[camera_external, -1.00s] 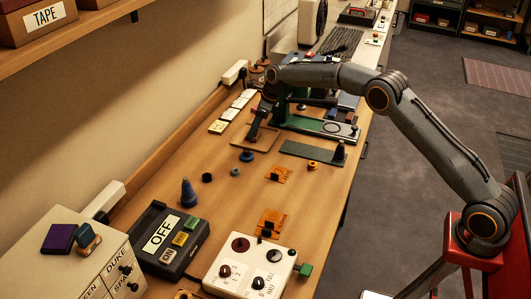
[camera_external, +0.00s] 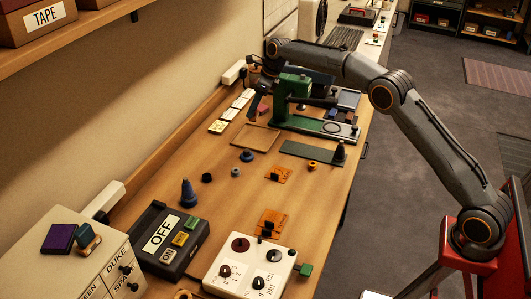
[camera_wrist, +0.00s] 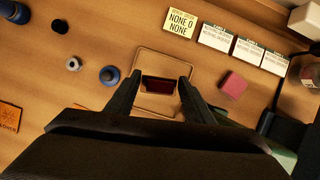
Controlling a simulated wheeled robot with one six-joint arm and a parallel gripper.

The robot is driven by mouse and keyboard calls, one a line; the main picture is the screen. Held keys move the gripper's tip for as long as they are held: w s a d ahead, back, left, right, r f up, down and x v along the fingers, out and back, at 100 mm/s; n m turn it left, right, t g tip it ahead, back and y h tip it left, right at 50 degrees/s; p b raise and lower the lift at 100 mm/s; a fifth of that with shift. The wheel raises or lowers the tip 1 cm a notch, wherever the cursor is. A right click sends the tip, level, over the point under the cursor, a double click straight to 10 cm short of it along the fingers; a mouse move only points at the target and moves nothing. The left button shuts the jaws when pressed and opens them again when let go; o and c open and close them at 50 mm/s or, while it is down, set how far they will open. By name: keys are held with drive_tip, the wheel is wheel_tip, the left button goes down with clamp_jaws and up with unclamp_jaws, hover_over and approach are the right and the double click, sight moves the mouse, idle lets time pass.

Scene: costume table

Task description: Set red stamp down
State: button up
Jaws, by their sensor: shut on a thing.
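My gripper (camera_wrist: 160,86) is shut on a dark red block, which looks like the red stamp (camera_wrist: 159,90), between its fingertips in the wrist view. Behind the block in that view is a shallow tan tray (camera_wrist: 142,56); I cannot tell the height of the block above it. In the external view my gripper (camera_external: 251,113) is near the tray's far end, and the tray (camera_external: 240,145) looks empty. The held block is too small to make out there. A separate pinkish-red block (camera_wrist: 233,86) lies on the table right of the tray in the wrist view.
A row of cards (camera_wrist: 230,38) lies along the wall side. A green press (camera_external: 293,95) stands close beside my gripper. Blue and dark knobs (camera_external: 246,155) stand on the near side of the tray.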

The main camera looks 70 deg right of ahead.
wheel_tip(320, 180, up, 6)
drive_tip(key=shift+f, duration=0.25)
drive_tip(key=shift+s+r, duration=0.1)
drive_tip(key=shift+r, duration=0.2)
drive_tip(key=s+a+m+p, duration=0.2)
drive_tip(key=s+p, duration=0.7)
drive_tip(key=s, duration=0.7)
drive_tip(key=shift+h, duration=0.4)
drive_tip(key=shift+f+p, duration=1.3)
drive_tip(key=shift+f, duration=6.3)
drive_tip(key=shift+f, duration=0.15)
drive_tip(key=o, duration=1)
drive_tip(key=shift+o, duration=0.2)
